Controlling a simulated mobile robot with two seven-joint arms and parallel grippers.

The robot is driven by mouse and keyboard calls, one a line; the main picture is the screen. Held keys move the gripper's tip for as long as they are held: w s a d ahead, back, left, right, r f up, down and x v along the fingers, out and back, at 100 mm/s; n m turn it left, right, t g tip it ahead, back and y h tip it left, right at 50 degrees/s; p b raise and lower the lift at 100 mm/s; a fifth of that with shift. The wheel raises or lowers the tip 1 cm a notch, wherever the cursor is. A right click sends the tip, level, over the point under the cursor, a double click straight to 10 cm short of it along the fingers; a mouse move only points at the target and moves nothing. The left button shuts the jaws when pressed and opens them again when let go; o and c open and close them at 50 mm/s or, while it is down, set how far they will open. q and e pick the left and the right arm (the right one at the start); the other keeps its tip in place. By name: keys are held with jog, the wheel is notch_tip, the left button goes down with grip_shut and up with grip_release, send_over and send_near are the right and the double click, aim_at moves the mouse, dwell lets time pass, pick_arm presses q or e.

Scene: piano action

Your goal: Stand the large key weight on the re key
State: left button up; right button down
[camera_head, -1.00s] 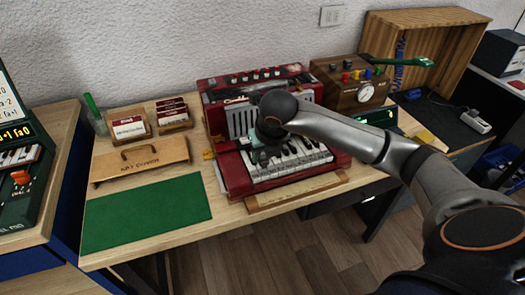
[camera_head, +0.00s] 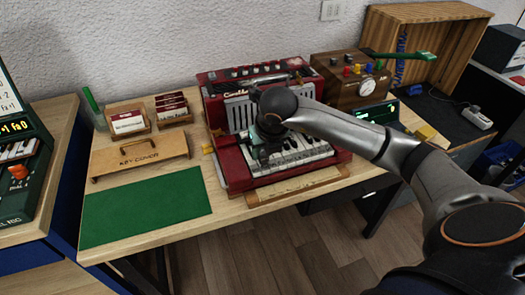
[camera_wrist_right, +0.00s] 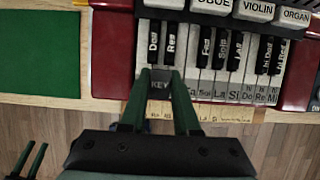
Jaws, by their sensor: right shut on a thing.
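The red toy keyboard (camera_head: 236,165) stands on the wooden bench, its keys facing me. My right gripper (camera_wrist_right: 160,80) is over the left part of the keys, shut on a grey block marked "KEY", the key weight (camera_wrist_right: 160,88). In the right wrist view the weight lies in line with the re key, between the Do# and Re# black keys. The weight and fingers hide the front of the re key; I cannot tell whether the weight touches it. In the head view my right arm hides the weight. My left gripper (camera_wrist_right: 30,160) shows at the lower left of the wrist view, fingers apart and empty.
A green mat (camera_head: 145,207) and a wooden key cover (camera_head: 140,157) lie left of the keyboard. Card holders (camera_head: 128,123) stand behind them. A brown box with a gauge (camera_head: 350,85) stands at the right. A labelled wooden strip (camera_wrist_right: 235,115) runs along the keys' front.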

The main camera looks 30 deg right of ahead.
jog(key=shift+f+b, duration=0.8)
dwell(0.7)
jog(key=c, duration=0.6)
grip_release()
jog(key=shift+o, duration=0.2)
